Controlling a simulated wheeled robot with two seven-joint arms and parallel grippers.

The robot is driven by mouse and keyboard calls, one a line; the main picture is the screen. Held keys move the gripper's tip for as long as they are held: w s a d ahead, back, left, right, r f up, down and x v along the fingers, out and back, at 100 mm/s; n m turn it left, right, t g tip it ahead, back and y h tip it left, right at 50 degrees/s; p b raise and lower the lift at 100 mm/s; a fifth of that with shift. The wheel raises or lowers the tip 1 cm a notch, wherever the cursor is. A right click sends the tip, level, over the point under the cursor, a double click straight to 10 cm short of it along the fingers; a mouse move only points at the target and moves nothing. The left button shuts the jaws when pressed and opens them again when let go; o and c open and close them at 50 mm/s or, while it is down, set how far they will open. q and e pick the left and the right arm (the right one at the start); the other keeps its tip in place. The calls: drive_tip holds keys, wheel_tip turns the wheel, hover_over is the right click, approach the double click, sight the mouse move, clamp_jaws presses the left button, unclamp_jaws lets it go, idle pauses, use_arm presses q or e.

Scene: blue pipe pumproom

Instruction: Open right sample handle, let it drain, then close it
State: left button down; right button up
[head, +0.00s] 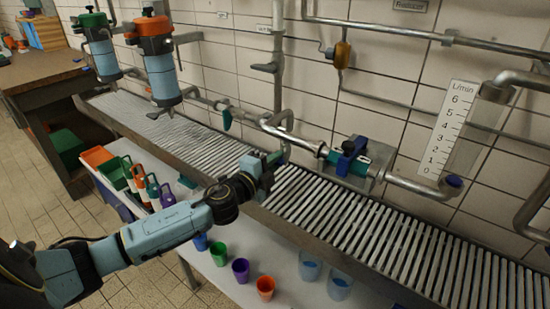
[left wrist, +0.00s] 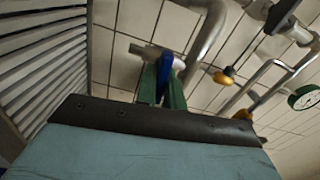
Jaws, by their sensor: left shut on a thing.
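My left gripper (head: 275,160) reaches over the drain grate from the lower left. In the left wrist view its green fingers (left wrist: 160,92) stand on both sides of a blue handle (left wrist: 165,65), and it is shut on it. I take this blue handle for the right sample handle; in the head view the gripper mostly hides it. It sits below the silver pipe (head: 300,138), by a bent pipe piece (head: 276,119). Another handle, green (head: 226,118), hangs on the pipe further left. I cannot see any liquid running. My right gripper is not in view.
The slatted grate (head: 385,235) runs under the pipes. Coloured cups (head: 241,270) stand on the white shelf below, with several jugs (head: 130,176) at its left. A blue clamp (head: 350,157), flow scale (head: 448,130) and two orange- and green-topped canisters (head: 158,62) are along the wall.

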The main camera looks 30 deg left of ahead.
use_arm(q)
drive_tip(key=shift+m, duration=0.7)
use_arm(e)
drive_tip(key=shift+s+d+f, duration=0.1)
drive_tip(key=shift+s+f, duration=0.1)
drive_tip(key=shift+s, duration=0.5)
use_arm(q)
drive_tip(key=shift+f, duration=0.1)
drive_tip(key=c, duration=1.5)
unclamp_jaws()
drive_tip(key=shift+s, duration=0.1)
drive_tip(key=s+a, duration=0.1)
drive_tip(key=s, duration=1.2)
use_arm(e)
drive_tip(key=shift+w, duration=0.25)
use_arm(q)
drive_tip(key=shift+s, duration=0.1)
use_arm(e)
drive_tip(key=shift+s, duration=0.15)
